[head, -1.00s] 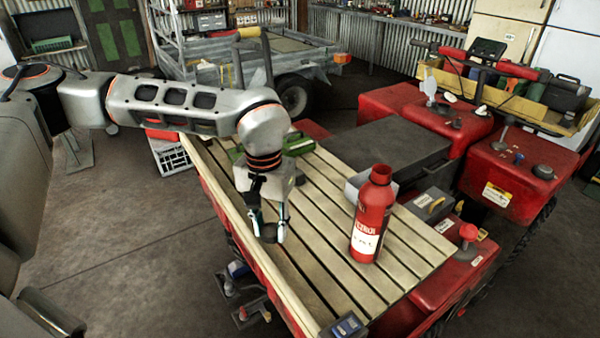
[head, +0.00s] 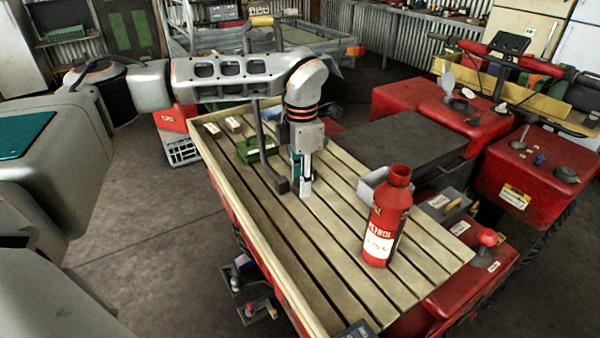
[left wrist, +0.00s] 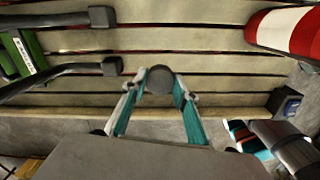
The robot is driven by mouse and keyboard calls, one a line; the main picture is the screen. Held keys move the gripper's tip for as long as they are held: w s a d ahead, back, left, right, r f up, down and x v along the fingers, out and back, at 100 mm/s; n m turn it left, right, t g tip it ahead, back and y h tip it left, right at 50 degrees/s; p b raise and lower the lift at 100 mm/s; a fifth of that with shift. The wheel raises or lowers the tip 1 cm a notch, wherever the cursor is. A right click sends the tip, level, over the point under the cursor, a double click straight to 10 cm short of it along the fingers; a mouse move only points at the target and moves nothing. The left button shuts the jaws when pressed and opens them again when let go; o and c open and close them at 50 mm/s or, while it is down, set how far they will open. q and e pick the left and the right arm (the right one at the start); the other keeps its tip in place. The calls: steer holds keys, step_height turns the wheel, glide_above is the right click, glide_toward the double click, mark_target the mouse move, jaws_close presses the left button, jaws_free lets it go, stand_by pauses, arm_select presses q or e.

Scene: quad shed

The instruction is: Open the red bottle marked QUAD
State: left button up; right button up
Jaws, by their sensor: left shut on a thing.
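The red bottle (head: 389,215) stands upright on the slatted wooden deck (head: 300,243). Its front carries dark lettering and a white label, with handwriting too small to read. Its neck shows red at the top, with no cap on it. Its red and white side shows at the top right of the left wrist view (left wrist: 290,32). My left gripper (head: 304,190) is over the deck, left of the bottle and apart from it. In the left wrist view its fingertips (left wrist: 160,86) are shut on a small dark round cap (left wrist: 160,79). My right gripper is not in view.
A green object (head: 257,149) and dark bars lie close left of my left gripper. A grey open box (head: 373,186) is behind the bottle. The red quad bike (head: 540,170) fills the right. The front slats are clear.

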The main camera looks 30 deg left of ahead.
arm_select(q)
steer(key=n, duration=0.1)
steer(key=w+n, duration=0.1)
steer(key=n, duration=0.1)
steer(key=r+n, duration=0.1)
steer(key=n, duration=0.1)
steer(key=shift+w+a+p, duration=0.15)
steer(key=shift+a+p, duration=0.15)
steer(key=shift+a, duration=0.1)
steer(key=w+n, duration=0.1)
steer(key=n, duration=0.4)
steer(key=n+p, duration=0.2)
steer(key=n, duration=0.5)
glide_above(299, 199)
step_height(299, 199, down, 4)
steer(key=shift+s+r, duration=0.1)
steer(key=shift+r, duration=0.1)
steer(key=shift+f, duration=0.65)
step_height(299, 199, down, 3)
steer(key=shift+r+p, duration=0.1)
steer(key=shift+p, duration=0.2)
steer(key=shift+f, duration=0.45)
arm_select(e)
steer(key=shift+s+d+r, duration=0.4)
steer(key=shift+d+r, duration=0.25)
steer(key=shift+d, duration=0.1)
arm_select(q)
steer(key=shift+f, duration=0.1)
